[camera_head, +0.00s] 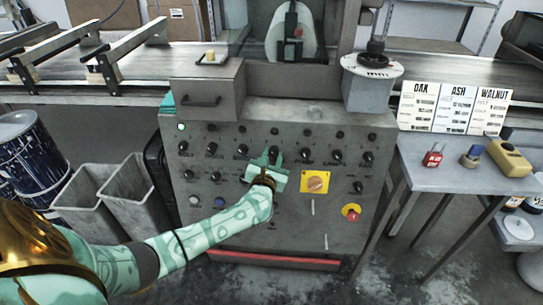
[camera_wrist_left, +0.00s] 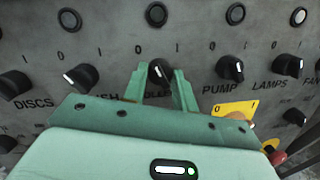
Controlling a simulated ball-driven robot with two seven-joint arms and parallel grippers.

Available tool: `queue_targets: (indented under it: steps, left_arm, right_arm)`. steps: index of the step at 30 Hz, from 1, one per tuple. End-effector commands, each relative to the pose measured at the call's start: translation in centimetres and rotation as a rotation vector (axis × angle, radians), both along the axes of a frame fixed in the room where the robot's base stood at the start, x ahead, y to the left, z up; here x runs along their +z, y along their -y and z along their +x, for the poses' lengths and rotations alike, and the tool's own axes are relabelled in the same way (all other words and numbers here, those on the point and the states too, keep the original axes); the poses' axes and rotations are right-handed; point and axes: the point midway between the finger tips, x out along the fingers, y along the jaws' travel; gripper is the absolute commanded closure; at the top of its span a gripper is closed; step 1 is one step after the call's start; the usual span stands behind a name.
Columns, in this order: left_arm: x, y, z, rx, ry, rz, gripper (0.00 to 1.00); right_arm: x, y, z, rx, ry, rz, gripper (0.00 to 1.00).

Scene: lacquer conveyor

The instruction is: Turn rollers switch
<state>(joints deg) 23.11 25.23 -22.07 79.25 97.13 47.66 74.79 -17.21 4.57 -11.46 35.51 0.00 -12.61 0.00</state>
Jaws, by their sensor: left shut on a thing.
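The grey control panel (camera_head: 225,145) faces me with rows of black rotary switches. My left gripper (camera_head: 270,157) reaches its middle from the left. In the left wrist view its two green fingers (camera_wrist_left: 161,80) stand on either side of a black knob with a white mark (camera_wrist_left: 159,71), and it is shut on this knob. The label below the knob is partly hidden by the fingers; the letters that show fit ROLLERS. 0 and 1 marks show above the knob. My right gripper is not in view.
Neighbouring knobs are PUMP (camera_wrist_left: 231,68) on the right and a partly hidden one (camera_wrist_left: 82,78) on the left. A yellow-plated rotary switch (camera_head: 317,182) and a red emergency button (camera_head: 351,212) sit lower right. A side table (camera_head: 440,175) stands at the right.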

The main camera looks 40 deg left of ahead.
Motion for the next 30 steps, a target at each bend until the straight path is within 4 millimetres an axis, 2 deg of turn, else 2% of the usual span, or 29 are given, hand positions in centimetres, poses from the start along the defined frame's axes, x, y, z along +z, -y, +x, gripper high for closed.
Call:
queue_targets:
  steps: [18,30]
  left_arm:
    - [0.7,0.0,-0.1,-0.098,-0.28,0.455,0.95]
    - [0.5,0.0,-0.1,-0.152,-0.431,0.699,0.95]
  right_arm:
    - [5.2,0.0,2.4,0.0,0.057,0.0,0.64]
    - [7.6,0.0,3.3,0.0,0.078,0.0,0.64]
